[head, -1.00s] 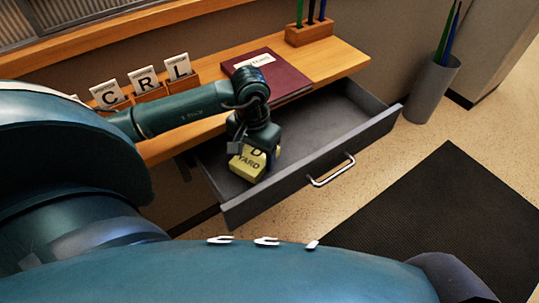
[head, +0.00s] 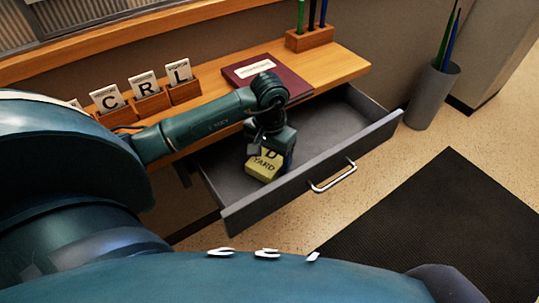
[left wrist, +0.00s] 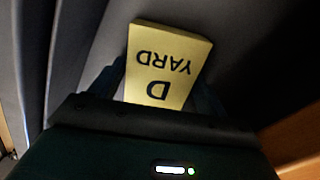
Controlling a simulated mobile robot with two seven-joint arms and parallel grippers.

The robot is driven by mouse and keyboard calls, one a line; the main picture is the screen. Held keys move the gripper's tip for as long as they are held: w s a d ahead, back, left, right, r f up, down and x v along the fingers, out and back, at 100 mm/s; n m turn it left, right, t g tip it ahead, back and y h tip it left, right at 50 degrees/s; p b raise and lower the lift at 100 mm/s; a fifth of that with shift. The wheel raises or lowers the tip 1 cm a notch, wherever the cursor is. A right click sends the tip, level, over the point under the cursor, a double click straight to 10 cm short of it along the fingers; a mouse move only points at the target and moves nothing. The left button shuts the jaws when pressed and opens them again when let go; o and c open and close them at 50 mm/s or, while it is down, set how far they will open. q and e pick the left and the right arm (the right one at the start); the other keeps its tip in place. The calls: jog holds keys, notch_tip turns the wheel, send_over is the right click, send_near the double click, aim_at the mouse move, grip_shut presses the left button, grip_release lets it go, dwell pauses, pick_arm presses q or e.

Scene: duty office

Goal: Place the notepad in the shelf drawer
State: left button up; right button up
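The notepad (head: 264,166) is a small yellow block marked "D YARD". It is inside the open grey shelf drawer (head: 349,133), towards the drawer's left end. My left gripper (head: 267,152) reaches down over the shelf edge into the drawer, with the notepad at its fingers. In the left wrist view the notepad (left wrist: 166,62) sits between the two dark fingers (left wrist: 160,88), which are on either side of it. I cannot tell whether the notepad touches the drawer floor. My right gripper is not in view.
The wooden shelf (head: 335,64) above holds a maroon book (head: 262,76), card holders with letter cards (head: 143,88) and a pen block (head: 309,38). A grey bin (head: 432,95) stands to the right. A dark mat (head: 440,220) lies on the floor. The drawer's right half is empty.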

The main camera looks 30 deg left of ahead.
aim_at(270, 157)
pick_arm(q)
jog(key=shift+r, duration=0.1)
jog(key=shift+r+p, duration=0.25)
jog(key=shift+p, duration=0.1)
notch_tip(270, 157, up, 12)
jog(key=b, duration=0.1)
jog(key=shift+f, duration=0.15)
dwell(0.4)
